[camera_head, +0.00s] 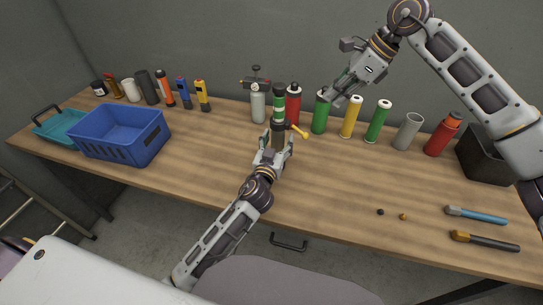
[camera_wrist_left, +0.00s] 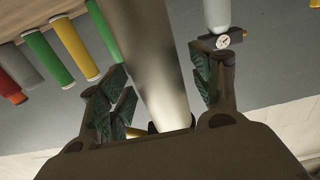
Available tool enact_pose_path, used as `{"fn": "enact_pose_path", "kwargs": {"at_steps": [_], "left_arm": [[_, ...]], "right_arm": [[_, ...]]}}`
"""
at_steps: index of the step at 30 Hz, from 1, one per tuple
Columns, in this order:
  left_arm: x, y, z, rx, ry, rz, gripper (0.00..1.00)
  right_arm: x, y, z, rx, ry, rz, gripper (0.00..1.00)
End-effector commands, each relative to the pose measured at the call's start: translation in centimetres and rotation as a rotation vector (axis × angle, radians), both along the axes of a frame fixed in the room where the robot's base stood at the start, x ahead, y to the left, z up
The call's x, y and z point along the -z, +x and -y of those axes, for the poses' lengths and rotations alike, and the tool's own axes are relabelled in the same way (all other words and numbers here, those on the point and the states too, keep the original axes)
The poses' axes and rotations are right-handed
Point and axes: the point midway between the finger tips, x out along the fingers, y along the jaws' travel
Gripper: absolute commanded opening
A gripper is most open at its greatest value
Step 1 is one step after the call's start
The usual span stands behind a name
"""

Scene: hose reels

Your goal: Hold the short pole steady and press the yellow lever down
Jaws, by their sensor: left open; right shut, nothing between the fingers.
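The short pole (camera_head: 278,137) stands upright on the table, dark in the head view. A green and black piece shows just above it; I cannot tell whether that is part of the pole or stands behind it. The yellow lever (camera_head: 299,130) sticks out to the right near the pole's top. My left gripper (camera_head: 276,146) is open with the pole between its fingers. In the left wrist view the pole (camera_wrist_left: 150,65) looks grey and smooth, and the fingers are apart from it on both sides. My right gripper (camera_head: 338,92) is shut and empty, raised right of the lever.
A row of green, yellow, grey and red cylinders (camera_head: 376,122) stands at the back right. A grey gauge bottle (camera_head: 258,105) and a red bottle (camera_head: 293,107) stand behind the pole. A blue crate (camera_head: 120,147) is at left. The middle right is mostly clear.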

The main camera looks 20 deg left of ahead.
Motion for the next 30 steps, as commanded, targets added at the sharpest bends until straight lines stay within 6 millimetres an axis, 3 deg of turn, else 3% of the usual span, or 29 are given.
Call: {"fn": "enact_pose_path", "kwargs": {"at_steps": [30], "left_arm": [[0.1, -7.1, 0.0, 0.0, -0.002, -0.001, 0.64]], "right_arm": [[0.0, 0.0, 0.0, 0.0, 0.0, 0.0, 0.0]]}}
